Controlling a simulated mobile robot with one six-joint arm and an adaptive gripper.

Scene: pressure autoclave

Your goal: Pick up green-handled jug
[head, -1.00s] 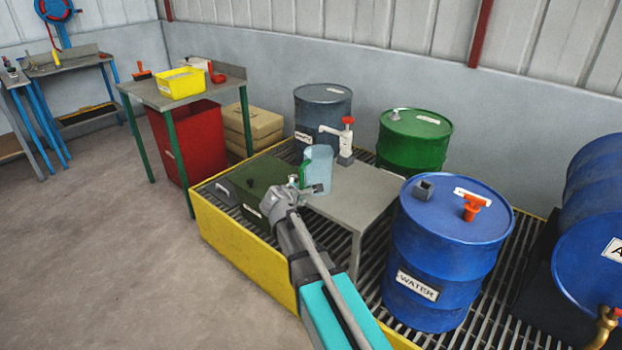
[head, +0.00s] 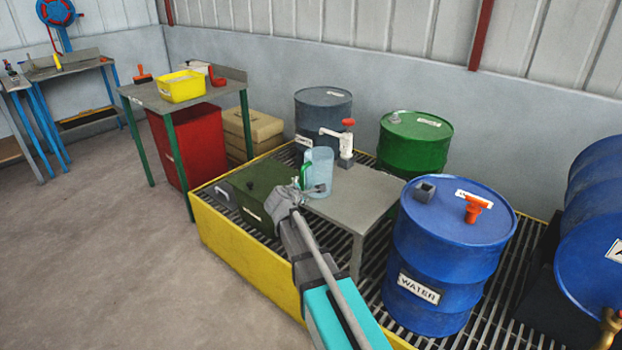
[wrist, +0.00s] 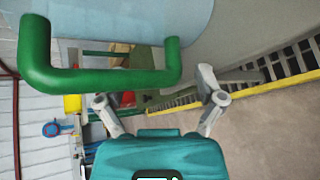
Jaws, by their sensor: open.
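The green-handled jug (head: 321,171) is a clear, pale-blue vessel standing upright on a small grey table (head: 365,205). Its green handle (head: 304,175) faces left, on the side nearer my arm. My gripper (head: 308,190) is at the jug's handle side, partly overlapping it in the head view. In the wrist view the green handle (wrist: 100,77) crosses the upper left, with the pale jug body (wrist: 120,20) behind it. My gripper's two fingers (wrist: 158,88) are spread apart with nothing between them. The handle's bar lies just beyond the fingertips; contact cannot be told.
A white pump with a red top (head: 346,145) stands close behind the jug. A dark green box (head: 250,190) sits left of the table. A blue WATER drum (head: 450,255) stands right, and green (head: 415,143) and grey (head: 322,118) drums stand behind. A yellow-edged grating (head: 240,255) lies beneath.

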